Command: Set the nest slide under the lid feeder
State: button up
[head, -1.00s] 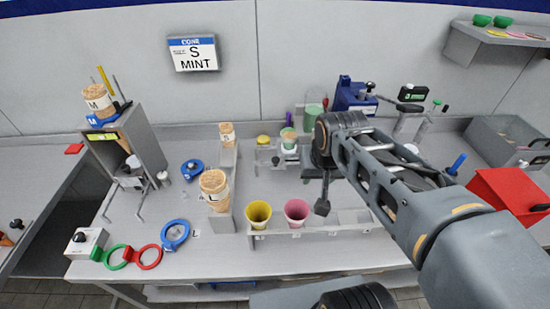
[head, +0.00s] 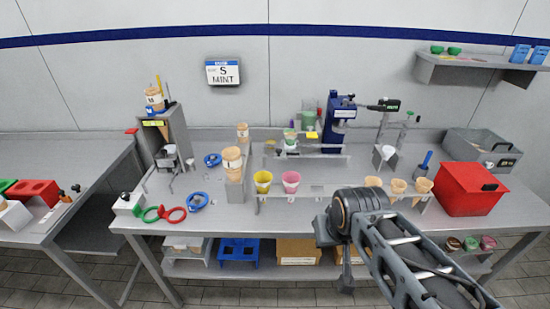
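A grey rail fixture (head: 322,155) sits at the back middle of the bench and looks like the nest slide's track. A cup with a green-topped filling (head: 290,137) stands in a light holder (head: 291,146) towards its left end. Behind it stands a green cylinder (head: 308,118), with a yellow piece (head: 312,135) just right of the cup; this may be the lid feeder. A blue press (head: 338,127) stands to the right. My gripper (head: 346,284) hangs low before the bench's front edge, far from the slide. Its fingers are small and dark, so their opening is unclear.
A front rack (head: 330,193) holds yellow (head: 263,180) and pink (head: 291,180) cups, with cones (head: 398,187) at its right. A red box (head: 468,190) is at right. A cone stack (head: 232,163) stands left. Bare bench lies between rack and slide.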

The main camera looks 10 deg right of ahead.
aim_at(280, 154)
jog(key=u, duration=0.95)
jog(key=i, duration=0.7)
jog(key=z, duration=0.75)
jog(key=i, duration=0.45)
jog(key=z, duration=0.05)
